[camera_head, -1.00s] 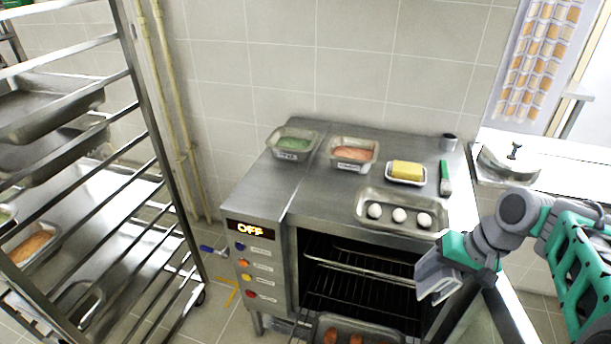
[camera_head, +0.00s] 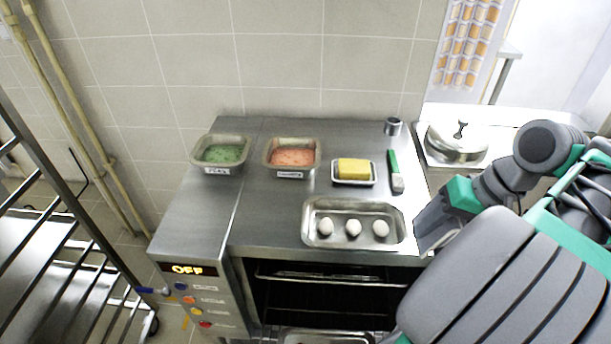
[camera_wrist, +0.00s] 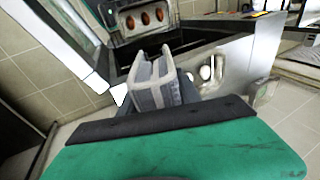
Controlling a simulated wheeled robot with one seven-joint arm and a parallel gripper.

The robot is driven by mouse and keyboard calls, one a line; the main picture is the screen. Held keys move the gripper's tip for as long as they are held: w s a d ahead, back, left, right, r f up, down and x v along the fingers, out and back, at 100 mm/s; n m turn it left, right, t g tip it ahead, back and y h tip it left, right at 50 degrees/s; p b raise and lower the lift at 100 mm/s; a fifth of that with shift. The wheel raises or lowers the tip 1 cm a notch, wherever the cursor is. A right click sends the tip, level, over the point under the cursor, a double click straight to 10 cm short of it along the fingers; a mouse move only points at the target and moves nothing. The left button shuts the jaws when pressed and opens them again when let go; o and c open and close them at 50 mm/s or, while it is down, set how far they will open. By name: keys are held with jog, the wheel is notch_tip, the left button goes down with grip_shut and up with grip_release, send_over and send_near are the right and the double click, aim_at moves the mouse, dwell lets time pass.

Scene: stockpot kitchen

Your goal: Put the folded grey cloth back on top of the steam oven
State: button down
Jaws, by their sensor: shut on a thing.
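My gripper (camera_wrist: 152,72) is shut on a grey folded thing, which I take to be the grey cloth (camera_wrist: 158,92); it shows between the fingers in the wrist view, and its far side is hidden. In the head view the end of my arm is beside the right front edge of the steam oven (camera_head: 268,215), and the jaws and cloth are mostly hidden there. The oven has a steel top, a panel reading OFF and an open dark chamber with racks.
The oven top holds a green-filled pan (camera_head: 222,155), an orange-filled pan (camera_head: 291,157), yellow butter on a dish (camera_head: 353,171), a green-handled scraper (camera_head: 395,172), a small cup (camera_head: 393,126) and a tray of three eggs (camera_head: 352,240). A rack (camera_head: 50,225) stands left.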

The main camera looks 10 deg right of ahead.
jog(key=shift+s+d, duration=0.15)
jog(key=shift+d, duration=0.05)
jog(key=shift+d+f, duration=0.15)
jog(key=shift+d, duration=0.05)
jog(key=w+d+f+b, duration=0.1)
jog(key=w+d+f, duration=0.1)
jog(key=w+f, duration=0.1)
jog(key=w+d+f+b, duration=0.1)
jog(key=w+d+f, duration=0.2)
jog(key=w, duration=0.1)
jog(key=w+d+f+b, duration=0.1)
jog(key=w+d+f, duration=0.2)
jog(key=shift+w+d+f, duration=0.15)
jog(key=shift+d+f, duration=0.1)
jog(key=shift+f, duration=0.05)
jog(key=shift+d+f+b, duration=0.1)
jog(key=shift+f+b, duration=0.35)
jog(key=shift+f, duration=1.05)
jog(key=shift+f, duration=0.1)
jog(key=c, duration=0.8)
grip_release()
jog(key=shift+c, duration=0.2)
